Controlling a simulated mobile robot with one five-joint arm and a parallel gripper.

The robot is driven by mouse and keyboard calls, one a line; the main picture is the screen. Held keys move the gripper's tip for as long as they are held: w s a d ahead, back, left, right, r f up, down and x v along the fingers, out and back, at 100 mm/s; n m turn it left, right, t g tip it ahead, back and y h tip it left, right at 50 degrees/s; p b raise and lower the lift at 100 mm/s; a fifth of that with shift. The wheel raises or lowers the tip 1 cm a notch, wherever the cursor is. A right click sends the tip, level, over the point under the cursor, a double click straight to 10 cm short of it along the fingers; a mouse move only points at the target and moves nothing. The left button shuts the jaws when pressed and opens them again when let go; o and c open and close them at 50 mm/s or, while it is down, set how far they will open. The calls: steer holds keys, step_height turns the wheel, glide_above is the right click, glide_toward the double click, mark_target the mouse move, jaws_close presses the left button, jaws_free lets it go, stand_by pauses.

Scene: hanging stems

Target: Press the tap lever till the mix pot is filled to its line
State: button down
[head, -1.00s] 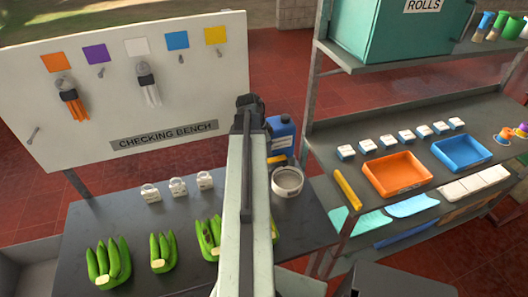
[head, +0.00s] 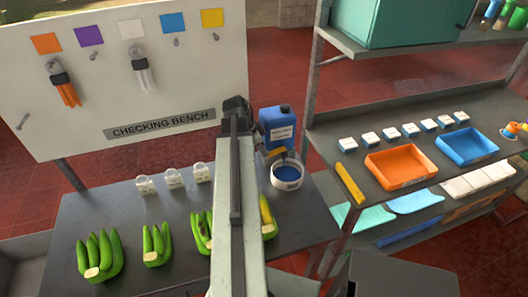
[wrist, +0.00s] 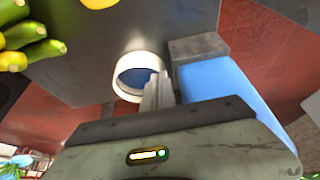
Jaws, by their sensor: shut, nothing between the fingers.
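The blue container (head: 277,125) stands at the back right of the bench, with a dark and yellow tap part (head: 276,153) at its front. The white mix pot (head: 287,183) stands just in front of it with blue liquid inside. The pot also shows in the wrist view (wrist: 122,88); its fill line cannot be made out. In the wrist view my gripper (wrist: 160,80) is shut and empty, its fingers overlapping the pot's right rim beside the blue container (wrist: 225,95). The lever is not clear there, so contact cannot be told. My arm hides the fingertips in the head view.
The checking board (head: 110,80) stands behind. A shelf at right holds an orange tray (head: 400,167) and a blue tray (head: 465,147).

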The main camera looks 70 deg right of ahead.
steer(key=shift+s+d+r, duration=0.1)
steer(key=shift+s, duration=0.25)
stand_by(1.6)
stand_by(4.0)
steer(key=shift+r, duration=0.15)
steer(key=shift+r+p, duration=0.7)
steer(key=shift+p, duration=0.15)
steer(key=shift+r, duration=0.25)
steer(key=s+d+r+p+v, duration=0.1)
steer(key=p+v, duration=1.2)
steer(key=shift+s, duration=0.25)
